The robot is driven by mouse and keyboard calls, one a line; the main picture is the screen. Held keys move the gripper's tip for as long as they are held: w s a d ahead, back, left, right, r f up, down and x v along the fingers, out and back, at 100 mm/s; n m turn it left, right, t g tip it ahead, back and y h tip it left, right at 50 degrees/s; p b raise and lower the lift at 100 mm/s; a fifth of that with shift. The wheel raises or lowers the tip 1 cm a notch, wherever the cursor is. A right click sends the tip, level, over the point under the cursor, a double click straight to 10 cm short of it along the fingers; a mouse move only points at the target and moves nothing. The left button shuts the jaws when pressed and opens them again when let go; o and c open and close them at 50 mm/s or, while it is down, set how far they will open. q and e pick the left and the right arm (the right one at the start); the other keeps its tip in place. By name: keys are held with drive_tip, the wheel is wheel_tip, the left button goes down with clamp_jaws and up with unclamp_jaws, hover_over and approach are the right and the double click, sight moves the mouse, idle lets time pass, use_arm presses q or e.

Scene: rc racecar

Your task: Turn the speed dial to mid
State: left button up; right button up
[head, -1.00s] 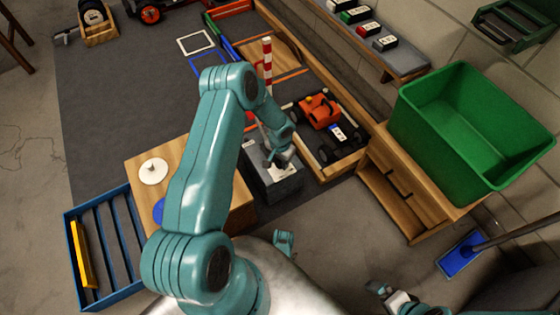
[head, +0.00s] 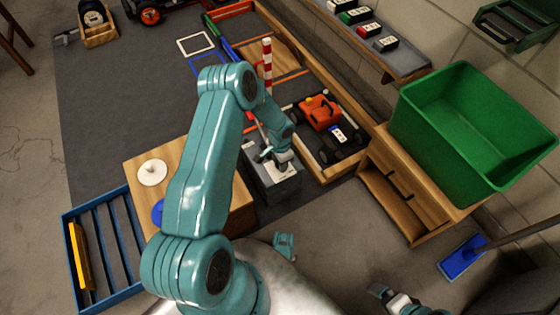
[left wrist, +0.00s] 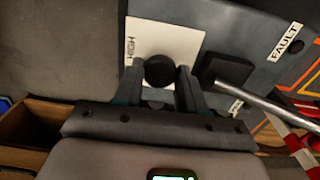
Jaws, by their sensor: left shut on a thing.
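The grey control box (head: 284,190) stands on the dark mat in the head view. In the left wrist view its face (left wrist: 235,35) carries a white plate (left wrist: 190,40) marked HIGH and a FAULT label (left wrist: 285,42). The speed dial, a round black knob (left wrist: 159,70), sits on the white plate. My left gripper (left wrist: 160,82) is shut on the knob, one finger on each side. In the head view my left gripper (head: 272,156) is over the box top and hides the knob. My right gripper (head: 384,294) is low at the right, partly in view; its jaws are unclear.
A black block (left wrist: 228,68) with a metal rod (left wrist: 265,105) is close beside the right finger. A wooden tray with an orange car (head: 318,112) is right of the box. A wooden block (head: 132,165) with a white disc stands left. A green bin (head: 425,115) stands right.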

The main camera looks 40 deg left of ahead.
use_arm(q)
drive_tip(key=o, duration=1.1)
drive_tip(key=shift+c, duration=0.2)
drive_tip(key=shift+r, duration=0.1)
wheel_tip(320, 180, up, 16)
drive_tip(key=p, duration=0.6)
